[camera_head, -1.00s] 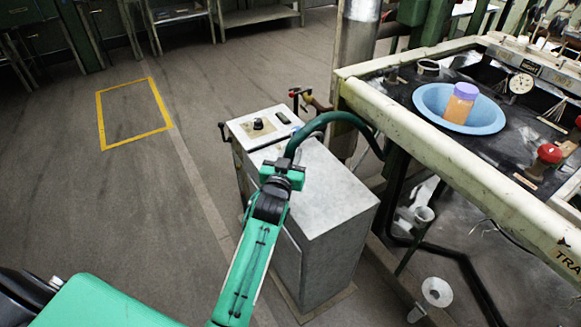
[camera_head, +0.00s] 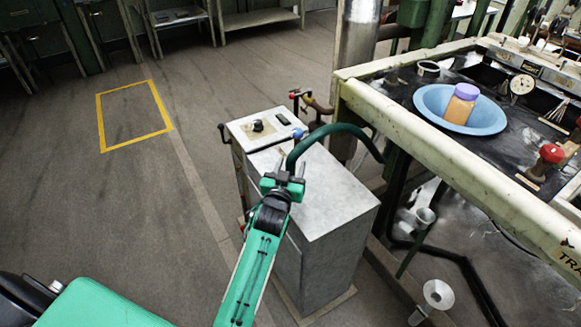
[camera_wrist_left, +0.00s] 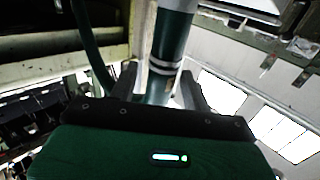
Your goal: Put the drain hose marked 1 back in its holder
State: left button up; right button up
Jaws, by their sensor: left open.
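The dark green hose (camera_head: 345,127) arches from beside the basin bench over the grey cabinet, down to my left gripper (camera_head: 289,164). That gripper is open, and the hose's near part stands between its parted fingers. In the left wrist view a green tube with pale bands (camera_wrist_left: 166,50) passes between the fingers of my left gripper (camera_wrist_left: 160,80); whether a finger touches it cannot be told. A second length of green hose (camera_wrist_left: 92,55) shows at left there. I cannot read a number or clearly make out the holder. My right gripper is not in view.
The grey cabinet (camera_head: 335,200) has a control panel and a thin bar with a blue knob (camera_head: 298,133). The bench (camera_head: 440,150) at right carries a blue basin (camera_head: 480,123) with an orange jar. A yellow floor outline (camera_head: 125,148) lies in open floor at left.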

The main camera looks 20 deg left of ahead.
pick_arm(q)
jog(key=shift+r, duration=0.1)
jog(key=shift+s, duration=0.1)
jog(key=s+d+p, duration=0.1)
jog(key=s, duration=1.1)
jog(key=shift+d, duration=0.2)
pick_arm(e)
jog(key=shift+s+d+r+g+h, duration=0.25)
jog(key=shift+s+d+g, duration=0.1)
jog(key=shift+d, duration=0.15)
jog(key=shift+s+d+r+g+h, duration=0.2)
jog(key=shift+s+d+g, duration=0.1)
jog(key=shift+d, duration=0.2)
